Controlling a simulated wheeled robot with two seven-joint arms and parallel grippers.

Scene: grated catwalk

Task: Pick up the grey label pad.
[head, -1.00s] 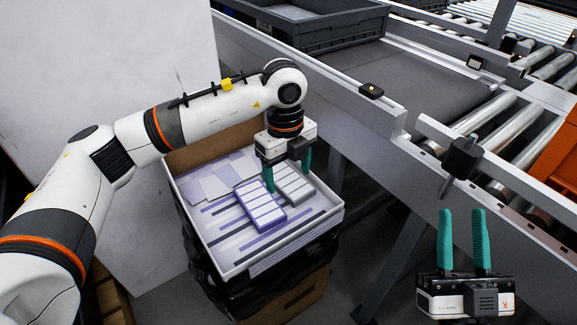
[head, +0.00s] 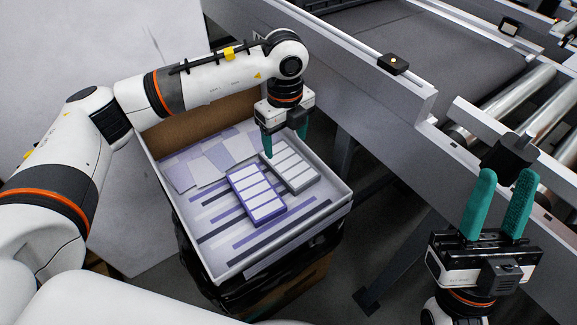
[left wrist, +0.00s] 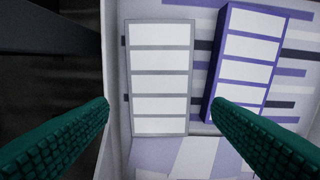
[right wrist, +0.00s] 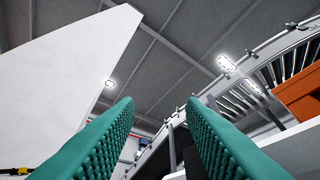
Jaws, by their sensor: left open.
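The grey label pad (head: 291,167) lies in a shallow white box (head: 219,265), with white labels in a row on a grey backing. It also shows in the left wrist view (left wrist: 159,78), between my fingers' lines but beyond the tips. A purple label pad (head: 257,193) lies just left of it in the head view and also shows in the left wrist view (left wrist: 245,60). My left gripper (head: 285,144) is open and empty above the far end of the grey pad. My right gripper (head: 507,205) is open and empty, pointing up, away from the box.
Loose pale sheets (head: 210,160) lie at the back left of the box. A conveyor with a metal side rail (head: 350,70) runs along the right, with rollers (head: 520,105) near my right gripper. A white panel (head: 110,60) stands at the left.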

